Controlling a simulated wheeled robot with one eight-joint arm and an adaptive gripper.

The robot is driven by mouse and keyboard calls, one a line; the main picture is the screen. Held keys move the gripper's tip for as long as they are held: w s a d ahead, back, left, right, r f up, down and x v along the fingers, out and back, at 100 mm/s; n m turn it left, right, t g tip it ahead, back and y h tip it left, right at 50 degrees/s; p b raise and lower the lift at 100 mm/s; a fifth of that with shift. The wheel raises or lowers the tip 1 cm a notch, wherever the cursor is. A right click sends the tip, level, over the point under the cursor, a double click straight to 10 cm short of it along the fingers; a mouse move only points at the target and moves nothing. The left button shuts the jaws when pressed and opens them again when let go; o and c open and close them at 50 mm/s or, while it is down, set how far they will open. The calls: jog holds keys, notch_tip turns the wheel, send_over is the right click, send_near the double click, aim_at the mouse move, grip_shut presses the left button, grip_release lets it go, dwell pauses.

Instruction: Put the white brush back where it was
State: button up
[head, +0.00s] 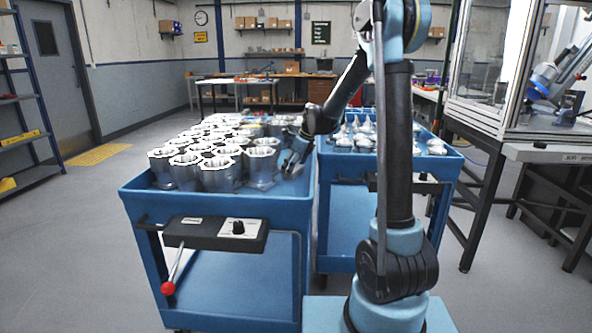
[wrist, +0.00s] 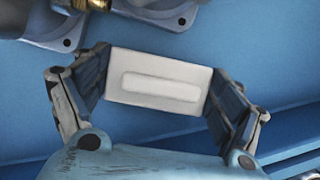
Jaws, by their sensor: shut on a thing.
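The white brush (wrist: 158,80) shows in the wrist view as a pale rectangular block with a raised bar along its middle. My gripper (wrist: 160,88) is shut on it, with one finger pad against each short end. In the head view my gripper (head: 291,165) is low over the right side of the left blue cart's tray (head: 222,203), beside the machined housings (head: 222,172). The brush cannot be made out in the head view. I cannot tell whether it touches the tray floor.
Housings (wrist: 165,12) stand close to the brush, at the top of the wrist view. A second blue cart (head: 388,166) with small metal parts stands to the right. A control box (head: 215,233) hangs on the left cart's front. Bare tray surface lies around the brush.

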jog(key=o, duration=1.2)
jog(key=shift+c, duration=0.2)
